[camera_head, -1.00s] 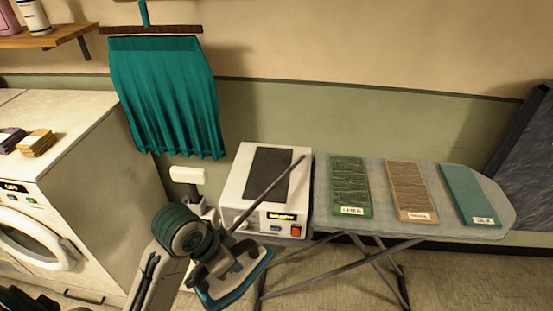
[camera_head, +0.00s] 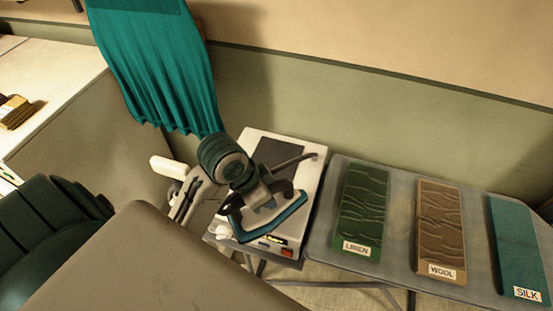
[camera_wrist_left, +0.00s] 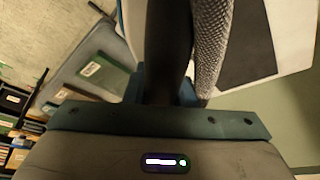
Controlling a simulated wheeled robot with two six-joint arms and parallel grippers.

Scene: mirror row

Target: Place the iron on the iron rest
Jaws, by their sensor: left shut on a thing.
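The iron (camera_head: 268,218), white and grey with a teal edge, hangs tilted in my left gripper (camera_head: 266,190). In the head view it overlaps the front of a white box with a lit display (camera_head: 311,190). The dark plate on its top, which looks like the iron rest (camera_head: 270,152), is partly hidden by my wrist and the cord. In the left wrist view, the dark handle (camera_wrist_left: 166,45) lies between the fingers, beside a braided cord (camera_wrist_left: 212,40); the dark plate (camera_wrist_left: 247,45) shows beyond. I cannot tell whether the iron touches the box. My right gripper is not in view.
The ironing board (camera_head: 398,225) to the right bears linen (camera_head: 364,205), wool (camera_head: 440,225) and silk (camera_head: 515,240) pads. A teal cloth (camera_head: 160,75) hangs behind on the left.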

